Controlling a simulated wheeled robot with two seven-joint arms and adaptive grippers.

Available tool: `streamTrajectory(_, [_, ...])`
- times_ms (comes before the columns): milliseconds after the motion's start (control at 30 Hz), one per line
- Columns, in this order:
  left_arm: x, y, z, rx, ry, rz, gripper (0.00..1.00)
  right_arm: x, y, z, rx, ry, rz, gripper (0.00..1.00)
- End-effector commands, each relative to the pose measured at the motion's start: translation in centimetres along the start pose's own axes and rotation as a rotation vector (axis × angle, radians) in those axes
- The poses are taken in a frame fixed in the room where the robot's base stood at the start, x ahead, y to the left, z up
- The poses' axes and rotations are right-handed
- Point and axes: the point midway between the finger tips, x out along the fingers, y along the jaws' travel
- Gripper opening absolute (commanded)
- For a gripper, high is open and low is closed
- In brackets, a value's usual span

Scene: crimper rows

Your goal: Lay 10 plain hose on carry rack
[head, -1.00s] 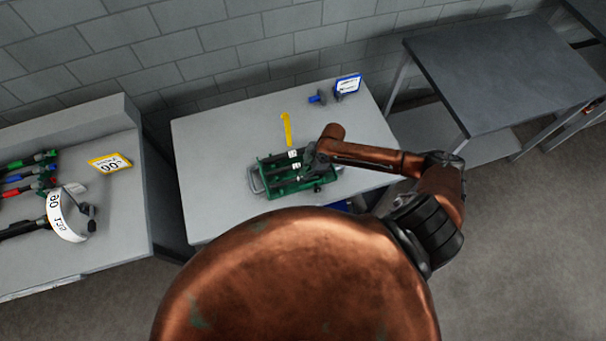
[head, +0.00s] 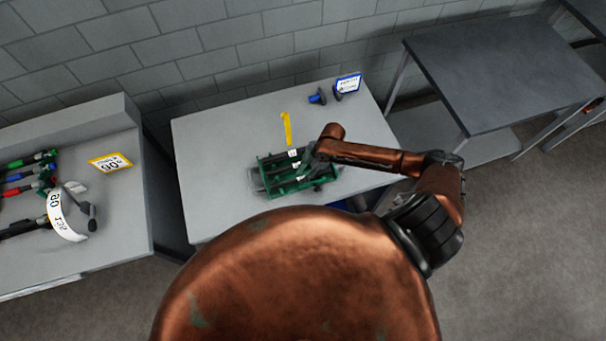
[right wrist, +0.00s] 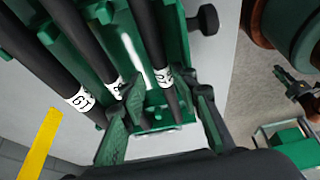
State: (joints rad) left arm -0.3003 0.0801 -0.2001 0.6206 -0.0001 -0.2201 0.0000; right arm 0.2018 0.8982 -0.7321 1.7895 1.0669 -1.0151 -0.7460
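The green carry rack (head: 322,185) stands on the light grey table, with dark hoses lying lengthwise in it. My right gripper (head: 308,162) is over the rack's right part, partly hidden by my arm. In the right wrist view, its fingers (right wrist: 163,105) are spread apart on either side of a black hose (right wrist: 150,38) with a white label band, with gaps visible. Other black hoses (right wrist: 38,50) with white bands lie to its left in the green rack (right wrist: 180,45). The band lettering is hard to read. My left gripper is not in view.
A yellow strip (head: 286,128) lies behind the rack. A blue-edged sign (head: 348,83) and a small blue-and-black item (head: 317,97) stand at the back. The left bench (head: 115,225) holds several coloured tools and a yellow sign (head: 110,162). The dark right table (head: 500,70) is bare.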

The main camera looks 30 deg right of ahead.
Motion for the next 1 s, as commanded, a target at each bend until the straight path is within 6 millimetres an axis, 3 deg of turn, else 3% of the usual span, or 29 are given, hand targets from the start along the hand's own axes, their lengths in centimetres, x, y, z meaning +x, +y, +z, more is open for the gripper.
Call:
streamTrajectory(267, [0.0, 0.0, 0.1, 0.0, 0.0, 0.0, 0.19, 0.1, -0.2, 0.1, 0.001, -0.001, -0.004, 0.33])
streamTrajectory(433, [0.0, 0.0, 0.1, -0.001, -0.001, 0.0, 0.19, -1.1, -0.1, 0.1, 0.0, -0.001, -0.002, 0.33])
streamTrajectory(800, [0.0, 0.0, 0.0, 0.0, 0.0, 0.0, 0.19, -8.4, 0.0, 0.2, -0.001, -0.003, -0.001, 0.33])
streamTrajectory(1000, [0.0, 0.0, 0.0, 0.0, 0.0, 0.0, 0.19, -11.1, 0.0, 0.1, 0.001, -0.002, -0.002, 0.33])
